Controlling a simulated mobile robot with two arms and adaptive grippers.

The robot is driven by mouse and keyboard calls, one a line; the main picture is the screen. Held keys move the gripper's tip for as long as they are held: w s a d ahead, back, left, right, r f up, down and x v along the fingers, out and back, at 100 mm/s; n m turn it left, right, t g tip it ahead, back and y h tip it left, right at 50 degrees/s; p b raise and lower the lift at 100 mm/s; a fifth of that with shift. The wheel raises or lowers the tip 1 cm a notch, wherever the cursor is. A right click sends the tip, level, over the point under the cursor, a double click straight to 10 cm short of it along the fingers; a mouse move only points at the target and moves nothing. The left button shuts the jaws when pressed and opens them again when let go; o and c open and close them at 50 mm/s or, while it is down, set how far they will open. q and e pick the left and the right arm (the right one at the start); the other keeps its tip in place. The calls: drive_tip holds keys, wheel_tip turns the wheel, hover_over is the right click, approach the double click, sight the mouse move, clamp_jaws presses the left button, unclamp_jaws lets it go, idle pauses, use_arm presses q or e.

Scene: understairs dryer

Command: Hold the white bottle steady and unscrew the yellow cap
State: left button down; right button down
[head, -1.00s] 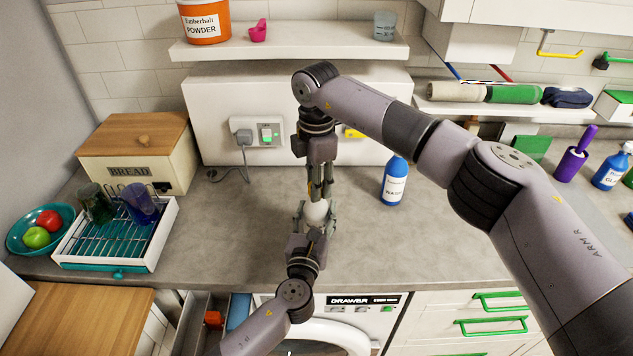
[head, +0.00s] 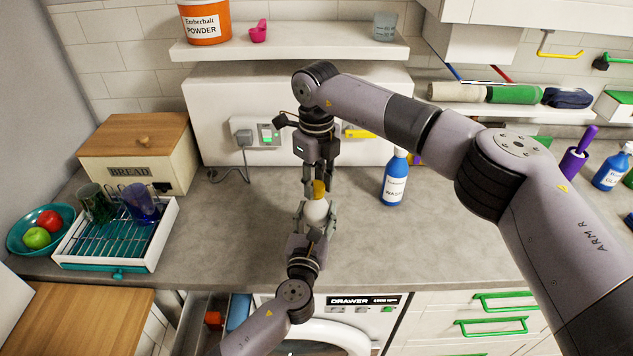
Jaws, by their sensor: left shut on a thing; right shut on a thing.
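The white bottle (head: 316,211) stands upright near the front of the grey counter. My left gripper (head: 315,215) comes from the front and is shut around the bottle's body, hiding part of its sides. The yellow cap (head: 319,187) sits at the top of the bottle. My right gripper (head: 320,186) points down from above and is shut on the cap. Whether the cap is still joined to the bottle's neck cannot be told.
A blue wash bottle (head: 394,180) stands right of my grippers. A dish rack (head: 150,262) with two cups and a bread box (head: 165,165) are at left. A shelf (head: 300,47) hangs above my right wrist. The counter (head: 440,240) is clear at front right.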

drive_tip(key=n, duration=0.3)
drive_tip(key=shift+w+d+n, duration=0.1)
drive_tip(key=shift+n, duration=0.3)
drive_tip(key=n, duration=0.3)
drive_tip(key=shift+n, duration=0.4)
drive_tip(key=n, duration=0.5)
drive_tip(key=shift+r+n, duration=0.1)
drive_tip(key=shift+n, duration=0.2)
drive_tip(key=n, duration=0.3)
drive_tip(key=shift+n, duration=0.3)
drive_tip(key=n, duration=0.3)
drive_tip(key=shift+n, duration=0.3)
drive_tip(key=n, duration=0.6)
drive_tip(key=shift+r, duration=0.2)
drive_tip(key=shift+r, duration=0.9)
